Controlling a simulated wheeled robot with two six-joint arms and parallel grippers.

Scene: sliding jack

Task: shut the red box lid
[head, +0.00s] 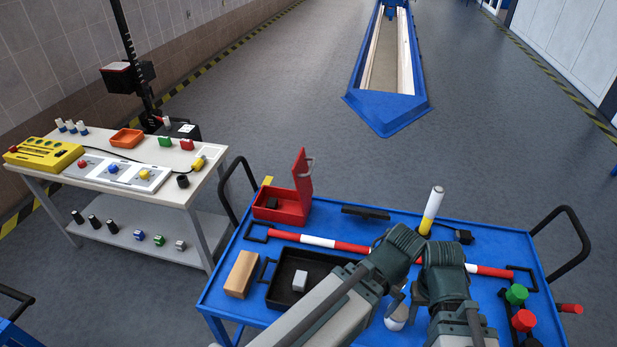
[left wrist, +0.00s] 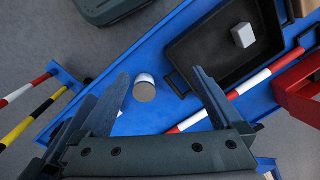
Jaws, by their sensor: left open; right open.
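The red box (head: 282,208) stands at the far left corner of the blue cart. Its red lid (head: 302,174) is raised, standing nearly upright at the box's right side, with a grey handle near its top. A small dark object lies inside. The box's edge also shows at the right of the left wrist view (left wrist: 298,98). My left gripper (left wrist: 162,78) is open and empty, above the cart and away from the box. My right gripper (head: 408,296) is largely covered by arm links in the head view, right of the box. It is open; neither gripper touches the lid.
A black tray (head: 268,292) holding a grey block lies in front of the box, with a wooden block (head: 241,274) beside it. A red-white bar (head: 318,241) crosses the cart. A white-yellow cylinder (head: 431,210) stands behind my arms. A white round object (left wrist: 145,88) lies below my left gripper.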

